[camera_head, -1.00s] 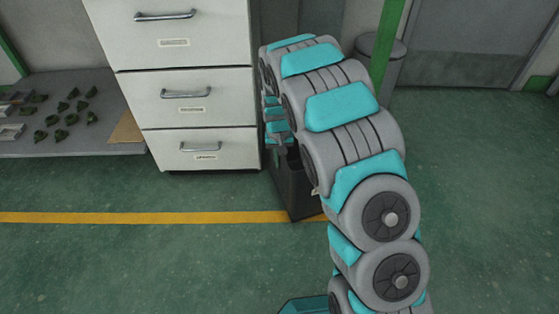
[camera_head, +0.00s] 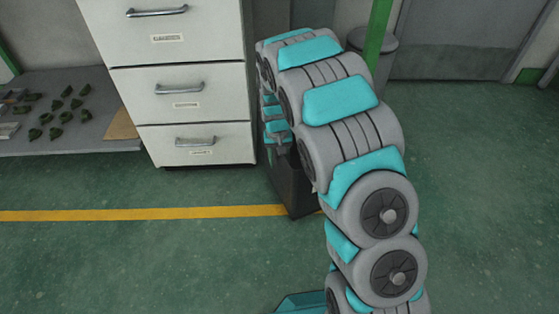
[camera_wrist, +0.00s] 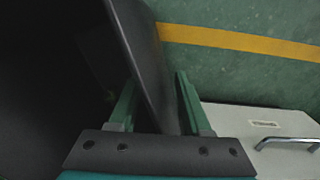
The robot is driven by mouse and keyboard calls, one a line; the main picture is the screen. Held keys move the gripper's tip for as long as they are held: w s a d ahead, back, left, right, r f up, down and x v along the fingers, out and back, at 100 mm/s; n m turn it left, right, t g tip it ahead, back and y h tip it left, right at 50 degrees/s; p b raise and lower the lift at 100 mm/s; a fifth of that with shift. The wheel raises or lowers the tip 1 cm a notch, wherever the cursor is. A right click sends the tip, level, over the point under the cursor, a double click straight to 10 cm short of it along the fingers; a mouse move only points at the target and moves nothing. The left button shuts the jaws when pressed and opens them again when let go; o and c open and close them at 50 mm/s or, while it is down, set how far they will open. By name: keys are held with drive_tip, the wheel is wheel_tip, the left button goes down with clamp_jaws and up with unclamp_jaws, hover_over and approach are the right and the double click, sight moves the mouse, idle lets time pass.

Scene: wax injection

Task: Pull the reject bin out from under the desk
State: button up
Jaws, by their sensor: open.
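The reject bin (camera_head: 291,190) is a dark grey, open-topped box standing on the floor, just right of the white drawer unit. My arm covers much of its top and right side in the head view. My gripper (camera_head: 279,144) is over the bin's rim, pointing down. In the wrist view the open fingers (camera_wrist: 156,80) straddle one bin wall (camera_wrist: 142,45). The left finger is on the dark inside and the right finger is outside, with gaps visible beside the wall.
The white drawer unit (camera_head: 190,98) stands directly left of the bin. A low grey shelf (camera_head: 75,148) with small green parts is further left. A green post (camera_head: 378,40) and a grey waste bin (camera_head: 383,62) stand behind my arm. Green floor with a yellow line (camera_head: 140,213) is clear in front.

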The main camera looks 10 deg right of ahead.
wheel_tip(320, 180, up, 8)
drive_tip(key=shift+a+f+p, duration=0.1)
drive_tip(key=shift+a+p, duration=0.05)
drive_tip(key=shift+p, duration=0.3)
idle(0.6)
drive_tip(key=s+d+r+p, duration=0.2)
drive_tip(key=s+d+r, duration=0.1)
drive_tip(key=s+r, duration=0.5)
drive_tip(key=s+d+r+p, duration=0.3)
drive_tip(key=s+r, duration=0.4)
drive_tip(key=s+r+g+p, duration=0.1)
drive_tip(key=s+r, duration=0.3)
drive_tip(key=s, duration=0.8)
drive_tip(key=s+d+r+p, duration=0.1)
drive_tip(key=s+r+p, duration=0.2)
drive_tip(key=s, duration=1)
wheel_tip(320, 180, up, 2)
drive_tip(key=shift+s+d+n+g+p, duration=0.15)
drive_tip(key=shift+d+n+g+p, duration=0.1)
drive_tip(key=shift+n+g+p, duration=0.15)
